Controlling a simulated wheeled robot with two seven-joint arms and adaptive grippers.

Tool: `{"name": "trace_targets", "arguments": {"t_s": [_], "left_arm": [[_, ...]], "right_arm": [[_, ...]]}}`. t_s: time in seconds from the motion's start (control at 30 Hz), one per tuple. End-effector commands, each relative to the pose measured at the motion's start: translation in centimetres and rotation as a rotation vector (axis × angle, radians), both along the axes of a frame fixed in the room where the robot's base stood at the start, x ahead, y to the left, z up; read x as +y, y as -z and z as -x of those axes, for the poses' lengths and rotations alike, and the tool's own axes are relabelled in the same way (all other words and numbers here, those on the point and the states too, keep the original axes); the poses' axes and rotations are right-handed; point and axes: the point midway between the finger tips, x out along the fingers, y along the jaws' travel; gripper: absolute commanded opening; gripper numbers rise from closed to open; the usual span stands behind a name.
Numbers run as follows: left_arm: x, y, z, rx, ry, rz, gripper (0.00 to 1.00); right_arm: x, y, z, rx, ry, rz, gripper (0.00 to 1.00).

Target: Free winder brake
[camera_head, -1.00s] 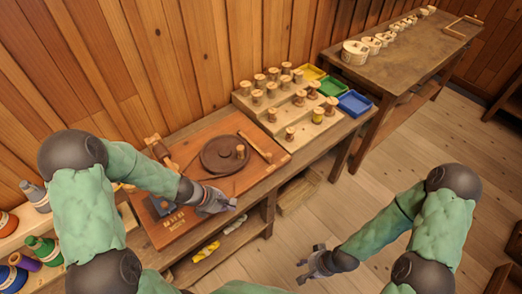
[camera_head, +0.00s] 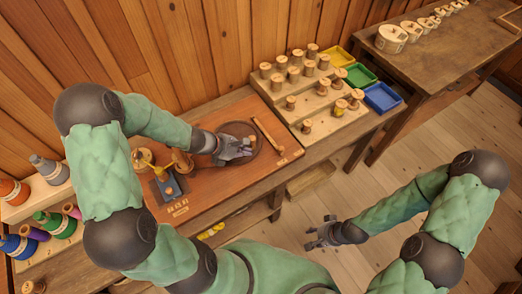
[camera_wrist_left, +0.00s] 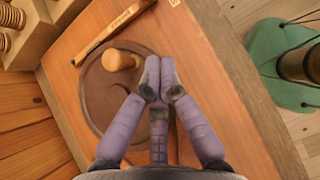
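The winder board (camera_head: 222,187) lies on the bench and bears a dark round disc (camera_head: 243,130). The disc also shows in the left wrist view (camera_wrist_left: 101,103), with a wooden knob (camera_wrist_left: 121,60) standing on it. A lettered wooden bar (camera_head: 268,136) lies beside the disc. A blue-grey block (camera_head: 165,187) with a wooden knob sits at the board's near left, by lettered plates (camera_head: 178,207). My left gripper (camera_head: 247,148) is over the disc; its fingertips (camera_wrist_left: 160,70) meet beside the knob, with nothing seen between them. My right gripper (camera_head: 320,232) is open and empty above the floor.
A stepped rack (camera_head: 312,110) of wooden spools stands right of the board, with yellow, green and blue trays (camera_head: 382,97) beyond. Paint bottles (camera_head: 50,170) stand at the left. A second table (camera_head: 430,55) holds pale round containers. Wooden wall behind.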

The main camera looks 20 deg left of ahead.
Motion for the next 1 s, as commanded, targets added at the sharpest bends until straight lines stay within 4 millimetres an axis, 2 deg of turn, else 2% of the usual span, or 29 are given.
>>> {"name": "trace_targets", "arguments": {"t_s": [0.57,0.8,1.0], "left_arm": [[-5.1,7.5,-4.5,0.001,0.005,0.0,0.0],[-7.2,7.3,-6.5,0.001,0.004,0.0,0.0],[-7.7,7.3,-7.1,0.0,0.002,-0.001,0.0]], "right_arm": [[0.0,3.7,0.0,0.0,0.0,0.0,0.4],[0.0,3.7,0.0,0.0,0.0,0.0,0.4],[0.0,3.8,0.0,-0.001,0.0,0.0,0.4]]}}
